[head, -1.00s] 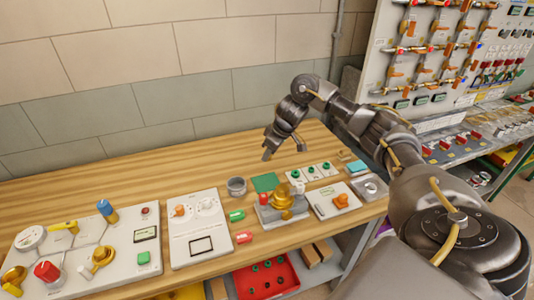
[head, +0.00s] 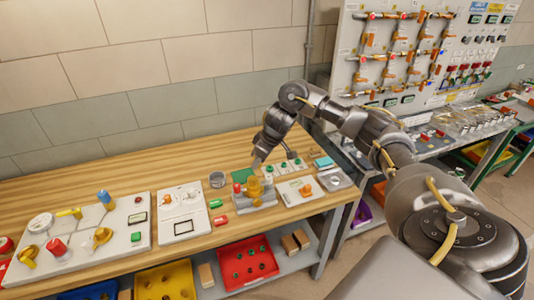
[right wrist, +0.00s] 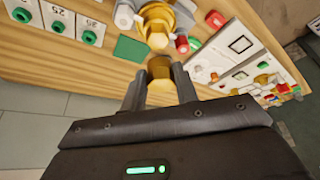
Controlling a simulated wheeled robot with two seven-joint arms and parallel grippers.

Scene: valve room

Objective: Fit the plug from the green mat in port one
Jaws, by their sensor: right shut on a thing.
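My right gripper (head: 257,162) is shut on a brass-coloured plug (right wrist: 160,68), which shows between the fingertips in the right wrist view. The green mat (head: 243,174) lies on the bench just behind a grey block with brass fittings (head: 254,190); in the right wrist view the mat (right wrist: 132,50) looks bare. The gripper is above and just behind these brass fittings (right wrist: 157,22), with the plug close to them. I cannot read a port number, and whether plug and fitting touch is unclear. My left gripper is not in view.
White plates with green-capped parts (head: 290,166) stand to the right of the mat. A white panel with an orange knob (head: 300,190) is right of the block, and a grey cup (head: 217,180) is left. Red (head: 221,220) and green (head: 215,204) pieces lie in front.

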